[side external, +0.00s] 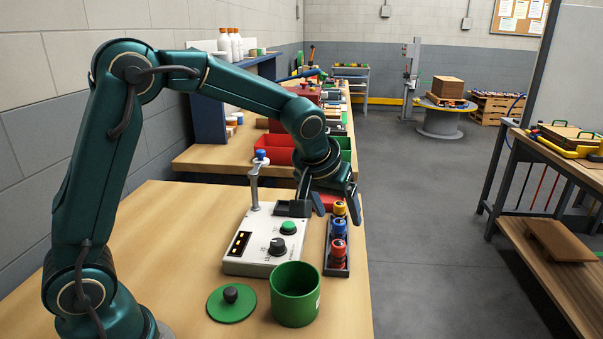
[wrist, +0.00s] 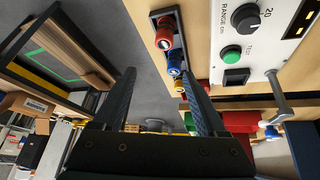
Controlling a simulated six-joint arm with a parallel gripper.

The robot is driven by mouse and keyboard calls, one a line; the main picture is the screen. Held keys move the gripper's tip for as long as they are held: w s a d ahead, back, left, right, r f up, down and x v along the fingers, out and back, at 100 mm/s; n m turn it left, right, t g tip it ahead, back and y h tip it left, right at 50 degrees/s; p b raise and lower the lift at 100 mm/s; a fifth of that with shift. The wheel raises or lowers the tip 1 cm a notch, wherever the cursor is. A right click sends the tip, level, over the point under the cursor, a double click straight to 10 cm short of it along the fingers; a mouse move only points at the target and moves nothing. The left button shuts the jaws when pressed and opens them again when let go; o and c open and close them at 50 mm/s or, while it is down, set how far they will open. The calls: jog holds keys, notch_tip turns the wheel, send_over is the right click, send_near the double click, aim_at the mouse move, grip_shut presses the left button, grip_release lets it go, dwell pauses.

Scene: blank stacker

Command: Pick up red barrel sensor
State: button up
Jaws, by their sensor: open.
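The red barrel sensor (side external: 338,250) sits at the near end of a dark narrow rack (side external: 346,270). A blue sensor (side external: 339,228) and a yellow-orange one (side external: 339,208) stand behind it in the same rack. In the wrist view the red sensor (wrist: 164,35) is beyond my fingertips, at the top. The blue sensor (wrist: 174,58) and the yellow one (wrist: 180,84) show nearer the right finger. My gripper (side external: 338,214) is open and empty at the rack's far end, its fingers apart. It also shows in the wrist view (wrist: 157,73).
A white tester box (side external: 250,262) with a green button, a dark knob and an upright post (side external: 255,185) stands just left of the rack. A green canister (side external: 295,295) and its green lid (side external: 231,304) are in front. The table's right edge is close to the rack.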

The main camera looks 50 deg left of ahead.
aim_at(337, 244)
jog(key=shift+g, duration=0.8)
notch_tip(337, 244, down, 6)
jog(key=shift+w+r, duration=0.1)
jog(key=shift+x, duration=2.4)
jog(key=shift+r, duration=0.1)
grip_shut()
